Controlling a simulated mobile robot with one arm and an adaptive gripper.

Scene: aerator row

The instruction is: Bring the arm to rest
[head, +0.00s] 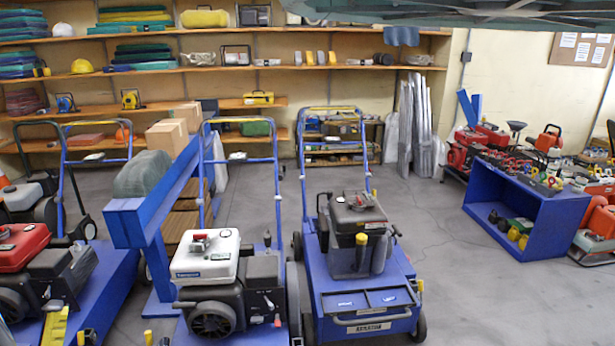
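My gripper is not in view in the head view, and no part that I can surely call my arm shows. So I cannot see the arm's pose or whether the gripper holds anything. The aerators stand in a row on the grey floor. One aerator (365,285) with a blue deck and upright blue handle is in the middle. Another aerator (205,262) with a white-topped engine is left of it. A red-topped engine (22,246) sits on a blue machine at the far left.
A blue open-fronted bench (480,205) with tools on top stands at the right. Wooden shelves (215,73) line the back wall. A thick blue beam (150,205) rises at centre left. A dark overhead structure (440,15) crosses the top right. Floor (440,230) between aerator and bench is clear.

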